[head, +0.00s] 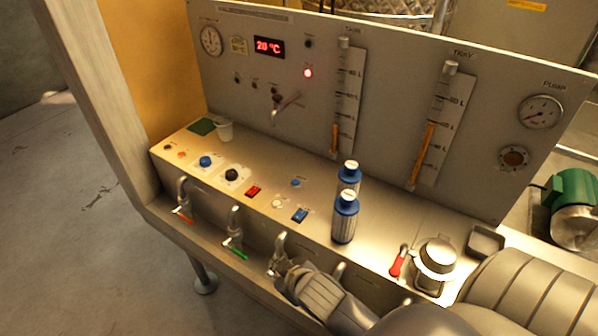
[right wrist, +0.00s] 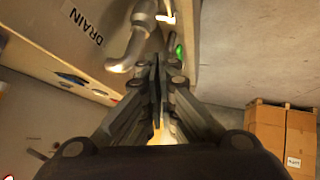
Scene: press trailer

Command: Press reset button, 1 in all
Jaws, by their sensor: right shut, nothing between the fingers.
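The sloping control panel (head: 265,214) carries several small controls. They include a blue round button (head: 295,183), a white round button (head: 278,203), a red switch (head: 253,191), a blue switch (head: 300,215), a blue knob (head: 205,161) and a black knob (head: 232,175). Their labels are too small to read, so I cannot tell which one is the reset button. My right gripper (head: 279,268) is shut and empty, in front of and below the panel's front edge, close to the taps. In the right wrist view its fingers (right wrist: 157,68) are together. My left gripper is not in view.
Taps with a red (head: 182,214) and a green handle (head: 235,246) jut from the front. A metal jug (head: 435,262) stands farther right. Cardboard boxes (right wrist: 280,140) stand on the floor.

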